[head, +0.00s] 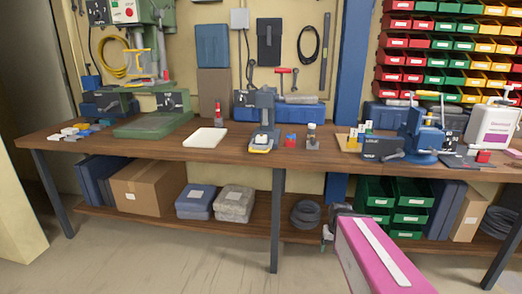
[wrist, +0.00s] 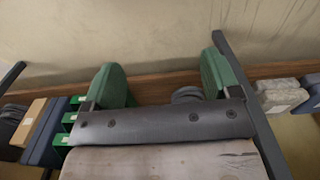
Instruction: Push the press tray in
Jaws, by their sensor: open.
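A small grey press (head: 264,112) stands near the middle of the workbench. Its tray (head: 260,147), pale with yellow edging, sits at the press's foot on the front side. How far the tray sticks out is too small to tell. My gripper (head: 328,236) is low in front of the bench, below and to the right of the press, well apart from it. In the wrist view my gripper (wrist: 162,82) shows two green fingers spread wide with nothing between them. The press and tray are not in the wrist view.
The workbench (head: 100,140) has a white board (head: 205,137) left of the press and small red and blue parts (head: 290,140) right of it. A blue vise (head: 420,135) stands farther right. Green bins (head: 410,190) and a coil (head: 305,213) lie on the lower shelf behind my gripper.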

